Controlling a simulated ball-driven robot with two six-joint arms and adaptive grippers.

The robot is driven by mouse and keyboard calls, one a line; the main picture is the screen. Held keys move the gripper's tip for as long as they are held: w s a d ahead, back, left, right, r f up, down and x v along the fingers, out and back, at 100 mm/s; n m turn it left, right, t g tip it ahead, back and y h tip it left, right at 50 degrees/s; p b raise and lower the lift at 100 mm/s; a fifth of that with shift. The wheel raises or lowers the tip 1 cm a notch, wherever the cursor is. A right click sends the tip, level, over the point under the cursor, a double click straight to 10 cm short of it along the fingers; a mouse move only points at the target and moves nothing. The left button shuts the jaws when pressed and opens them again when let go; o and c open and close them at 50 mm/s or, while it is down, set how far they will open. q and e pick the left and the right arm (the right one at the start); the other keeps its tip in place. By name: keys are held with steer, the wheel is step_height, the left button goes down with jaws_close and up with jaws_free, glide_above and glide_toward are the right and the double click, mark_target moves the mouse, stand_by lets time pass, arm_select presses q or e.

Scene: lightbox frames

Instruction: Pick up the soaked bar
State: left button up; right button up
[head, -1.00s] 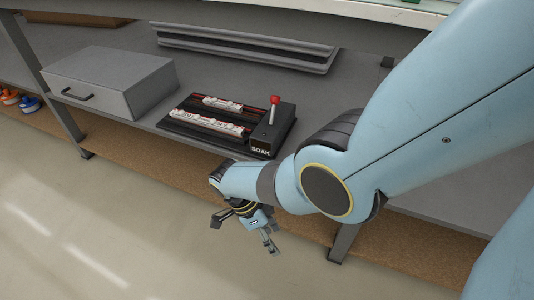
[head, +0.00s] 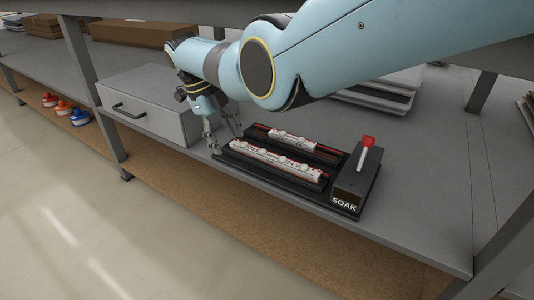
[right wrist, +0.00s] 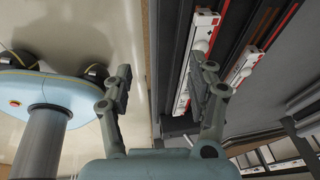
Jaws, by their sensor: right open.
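A black rack (head: 338,158) lies on the grey shelf and holds two white bars with red markings. The front bar (head: 275,161) is longer in view and the rear bar (head: 293,140) lies behind it. Which one is soaked I cannot tell. My right gripper (head: 226,141) is open and empty at the rack's left end. In the right wrist view the gripper (right wrist: 160,76) has one finger partly over the near bar (right wrist: 204,35) and the other over the floor side. The far bar (right wrist: 241,68) is beyond. My left gripper is out of view.
A box marked SOAK (head: 352,187) with a red-topped lever (head: 366,148) stands at the rack's right end. A grey drawer unit (head: 150,107) is close left of the gripper. Shelf posts (head: 92,90) stand at left. Flat panels (head: 375,95) lie behind.

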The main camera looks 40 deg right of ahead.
glide_above(272, 154)
steer(key=w+a, duration=0.2)
steer(key=shift+s, duration=0.25)
steer(key=shift+s+d+r, duration=0.1)
steer(key=shift+s+d, duration=0.1)
steer(key=shift+d, duration=0.1)
steer(key=shift+s+d, duration=0.1)
steer(key=b+x, duration=0.1)
steer(key=x, duration=0.3)
steer(key=shift+f+b, duration=0.25)
steer(key=shift+b, duration=0.1)
steer(key=shift+s+d+f, duration=0.1)
steer(key=shift+d+f, duration=0.05)
steer(key=shift+f, duration=0.2)
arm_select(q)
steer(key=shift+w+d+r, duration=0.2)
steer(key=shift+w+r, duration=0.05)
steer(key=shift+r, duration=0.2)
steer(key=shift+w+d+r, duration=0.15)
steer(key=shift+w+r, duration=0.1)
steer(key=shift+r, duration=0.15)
arm_select(e)
steer(key=shift+r, duration=0.1)
jaws_close()
